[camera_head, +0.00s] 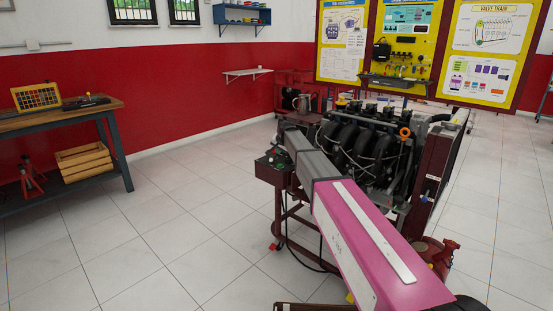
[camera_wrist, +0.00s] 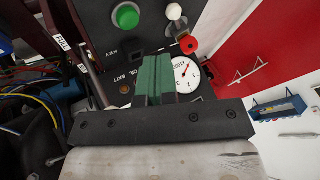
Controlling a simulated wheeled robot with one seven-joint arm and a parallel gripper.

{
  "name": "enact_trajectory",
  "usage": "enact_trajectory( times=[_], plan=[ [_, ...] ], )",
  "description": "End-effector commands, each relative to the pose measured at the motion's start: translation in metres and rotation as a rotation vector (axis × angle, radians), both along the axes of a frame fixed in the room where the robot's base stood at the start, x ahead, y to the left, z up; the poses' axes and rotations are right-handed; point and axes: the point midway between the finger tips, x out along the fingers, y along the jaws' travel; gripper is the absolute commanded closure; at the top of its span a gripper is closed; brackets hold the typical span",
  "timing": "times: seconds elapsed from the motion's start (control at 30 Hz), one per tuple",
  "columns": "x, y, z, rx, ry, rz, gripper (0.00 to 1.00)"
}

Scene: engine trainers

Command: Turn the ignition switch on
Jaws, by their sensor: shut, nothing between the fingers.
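The engine trainer's dark control panel (camera_wrist: 150,37) fills the upper middle of the wrist view. It bears a green button (camera_wrist: 125,16), a white round gauge (camera_wrist: 186,74), and labels reading KEY, OIL and BATT. My gripper (camera_wrist: 166,62) has green fingers, shut together with nothing between them, in front of the panel between the KEY label and the gauge. I cannot make out the ignition switch; the fingers cover part of the panel near the KEY label. Whether they touch the panel is unclear. In the head view the control box (camera_head: 268,172) is partly behind my arm.
A red knob (camera_wrist: 189,44) and a white knob (camera_wrist: 174,12) stick out beside the fingers. Wires (camera_wrist: 28,98) run at the left of the wrist view. The engine (camera_head: 365,150) stands right of the box; a workbench (camera_head: 70,119) is far left, with clear floor between.

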Motion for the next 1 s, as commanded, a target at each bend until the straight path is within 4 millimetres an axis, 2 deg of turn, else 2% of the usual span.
enact_trajectory(
  times=[0.27,0.7,1.0],
  plan=[
    [0.015,0.006,-0.02,-0.001,0.001,0.001,1.0],
    [0.052,0.021,-0.075,-0.001,0.001,0.001,1.0],
    [0.054,0.022,-0.08,-0.001,0.0,0.001,1.0]
  ],
)
